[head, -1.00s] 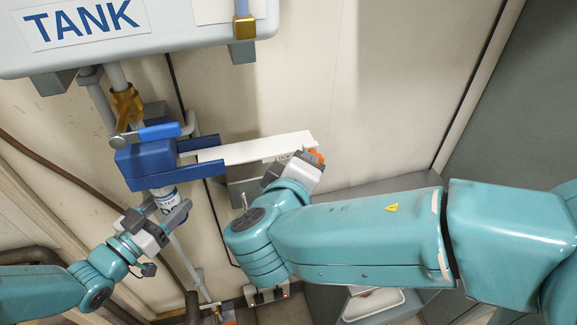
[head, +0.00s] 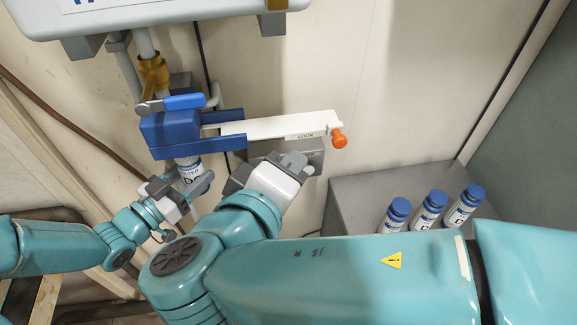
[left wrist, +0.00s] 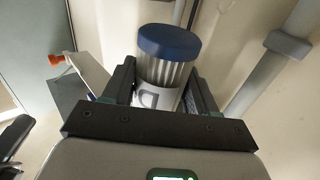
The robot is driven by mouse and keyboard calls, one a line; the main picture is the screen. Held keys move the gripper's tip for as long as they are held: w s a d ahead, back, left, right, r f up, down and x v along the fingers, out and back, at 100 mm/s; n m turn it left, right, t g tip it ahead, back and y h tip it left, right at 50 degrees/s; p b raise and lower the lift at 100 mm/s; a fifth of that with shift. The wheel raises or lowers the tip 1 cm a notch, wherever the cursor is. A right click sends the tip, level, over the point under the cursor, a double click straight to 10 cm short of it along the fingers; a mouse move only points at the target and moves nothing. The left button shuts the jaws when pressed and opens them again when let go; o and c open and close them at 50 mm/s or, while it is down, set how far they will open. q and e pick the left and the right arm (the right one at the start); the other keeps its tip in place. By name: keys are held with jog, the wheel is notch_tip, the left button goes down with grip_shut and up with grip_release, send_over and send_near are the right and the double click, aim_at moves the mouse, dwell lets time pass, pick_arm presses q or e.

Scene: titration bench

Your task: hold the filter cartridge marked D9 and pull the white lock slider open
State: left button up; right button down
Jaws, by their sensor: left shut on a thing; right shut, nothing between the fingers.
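The filter cartridge (head: 188,172) is a white cylinder at the underside of the blue housing (head: 170,134). Its ribbed body, blue cap (left wrist: 168,41) and partly hidden label with a "D" show in the left wrist view. My left gripper (head: 186,188) is shut on it, with fingers (left wrist: 120,80) on both sides. The white lock slider (head: 275,127) sticks far out of the housing to the right and ends in an orange knob (head: 339,138). My right gripper (head: 298,163) is shut and empty, below the slider and left of the knob, apart from the knob.
Several white bottles with blue caps (head: 429,205) stand on a grey cabinet (head: 365,185) at the right. A blue-handled valve (head: 180,103) sits above the housing, under the tank (head: 160,15).

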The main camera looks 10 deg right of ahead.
pick_arm(q)
jog(key=shift+a, duration=0.15)
pick_arm(e)
jog(key=shift+s+a+r, duration=0.2)
jog(key=shift+s+a, duration=0.2)
jog(key=shift+s, duration=0.15)
jog(key=shift+w+f, duration=0.1)
